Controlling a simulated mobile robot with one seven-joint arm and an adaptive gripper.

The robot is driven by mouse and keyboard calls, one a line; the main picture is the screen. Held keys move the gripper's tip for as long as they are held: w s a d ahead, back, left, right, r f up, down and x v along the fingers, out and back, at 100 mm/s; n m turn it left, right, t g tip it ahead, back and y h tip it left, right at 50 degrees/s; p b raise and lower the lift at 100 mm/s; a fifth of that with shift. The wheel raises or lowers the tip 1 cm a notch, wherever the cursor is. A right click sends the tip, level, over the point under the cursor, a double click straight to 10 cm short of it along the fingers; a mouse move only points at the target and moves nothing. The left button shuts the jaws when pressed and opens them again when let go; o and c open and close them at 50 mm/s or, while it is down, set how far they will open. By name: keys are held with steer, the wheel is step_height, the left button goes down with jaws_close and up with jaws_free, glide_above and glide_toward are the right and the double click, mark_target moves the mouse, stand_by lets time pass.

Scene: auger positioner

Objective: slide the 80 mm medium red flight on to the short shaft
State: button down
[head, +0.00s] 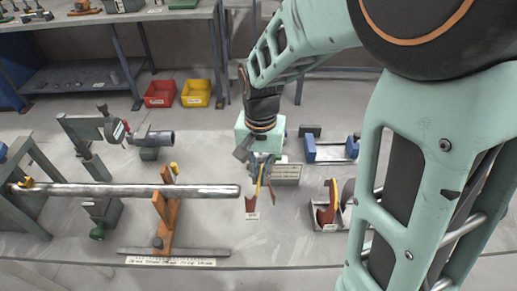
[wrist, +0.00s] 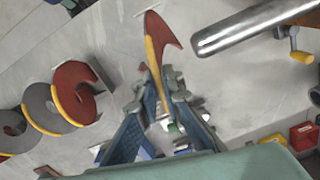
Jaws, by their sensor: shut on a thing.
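My gripper (head: 262,167) is shut on a red flight (wrist: 168,35) with a yellow edge, which hangs from the fingertips (wrist: 165,82) in the wrist view. In the head view this flight (head: 252,203) is partly hidden by the gripper and lies just right of the shaft's free end. The grey metal shaft (head: 130,190) runs level from the left and is bare along its visible length. Its end (wrist: 215,42) shows to the right of the held flight in the wrist view, with a gap between them. The flight's size cannot be read.
An orange stand (head: 163,218) supports the shaft. A tray (head: 346,218) at the right holds more flights; red and grey ones (wrist: 78,88) show at left in the wrist view. A blue-ended fixture (head: 331,150) stands behind. Red (head: 160,94) and yellow (head: 195,94) bins are farther back.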

steer(key=shift+w+a+r+p, duration=0.1)
steer(key=shift+a+p, duration=0.15)
steer(key=shift+a, duration=2.65)
steer(key=shift+w+a+f+p, duration=0.15)
steer(key=shift+a+p, duration=0.1)
steer(key=shift+a, duration=2.7)
steer(key=shift+w+a+r+p, duration=0.15)
steer(key=shift+a+p, duration=0.1)
steer(key=shift+a, duration=2.65)
